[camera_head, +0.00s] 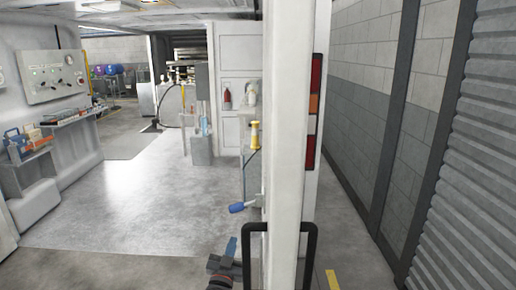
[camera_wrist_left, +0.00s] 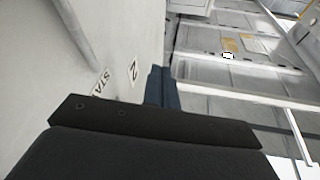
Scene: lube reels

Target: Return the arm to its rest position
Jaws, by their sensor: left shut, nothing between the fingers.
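My left gripper (camera_head: 231,246) shows low in the middle of the head view, beside the left side of a white upright post (camera_head: 286,150). Its dark blue fingers point up and away in that view. In the left wrist view the two fingers (camera_wrist_left: 161,86) lie side by side, shut, with nothing seen between them. Most of my left arm is hidden below the frame and by the post. My right gripper is not in view.
A black loop handle (camera_head: 313,240) stands in front of the post. A blue-handled nozzle (camera_head: 237,207) hangs just above my gripper. A pale wall with stencilled lettering (camera_wrist_left: 101,83) is close in the left wrist view. Open floor (camera_head: 130,200) lies to the left.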

